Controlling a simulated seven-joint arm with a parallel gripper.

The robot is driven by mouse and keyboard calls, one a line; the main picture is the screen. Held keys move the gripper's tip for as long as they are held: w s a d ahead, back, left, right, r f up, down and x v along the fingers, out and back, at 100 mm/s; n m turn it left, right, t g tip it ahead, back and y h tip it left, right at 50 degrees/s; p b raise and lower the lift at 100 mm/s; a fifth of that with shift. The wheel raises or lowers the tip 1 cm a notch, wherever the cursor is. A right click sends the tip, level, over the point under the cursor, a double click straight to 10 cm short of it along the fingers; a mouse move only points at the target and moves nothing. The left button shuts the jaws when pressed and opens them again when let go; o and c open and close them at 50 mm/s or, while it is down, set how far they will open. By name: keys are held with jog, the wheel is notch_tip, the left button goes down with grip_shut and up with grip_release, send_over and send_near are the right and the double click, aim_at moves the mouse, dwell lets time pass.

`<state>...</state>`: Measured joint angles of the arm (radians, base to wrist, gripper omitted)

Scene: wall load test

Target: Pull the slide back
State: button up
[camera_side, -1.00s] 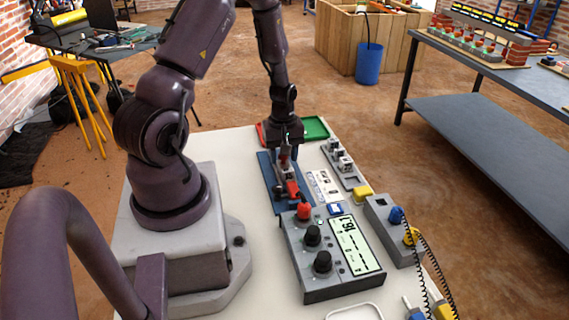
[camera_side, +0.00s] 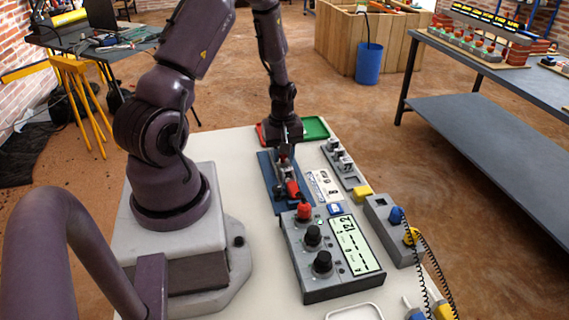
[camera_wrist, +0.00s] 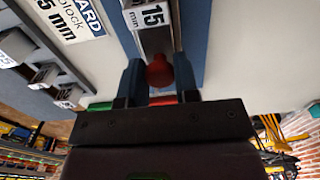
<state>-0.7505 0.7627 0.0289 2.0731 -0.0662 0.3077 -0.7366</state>
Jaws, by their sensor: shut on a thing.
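The slide, a grey block marked 15 mm (camera_wrist: 153,16) in the wrist view, runs along a blue base (camera_side: 266,170). A round red knob (camera_wrist: 158,71) is at its near end in the wrist view. My gripper (camera_wrist: 159,79) has its two blue-grey fingers on either side of this knob and is shut on it. In the side view my gripper (camera_side: 284,153) reaches down over the far end of the blue base, where the fingers partly hide the knob. A red part (camera_side: 293,188) shows nearer on the base.
A grey control box (camera_side: 330,262) with a display (camera_side: 355,243), black knobs and a red button stands nearer. A green tray (camera_side: 315,128) lies behind my gripper. A block rack (camera_side: 345,163), a white label card and a grey box with a coiled cable stand to the right.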

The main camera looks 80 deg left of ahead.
jog(key=shift+a, duration=1.85)
jog(key=o, duration=0.7)
jog(key=shift+c, duration=0.2)
jog(key=shift+r, duration=0.1)
notch_tip(320, 180, up, 7)
dwell(0.3)
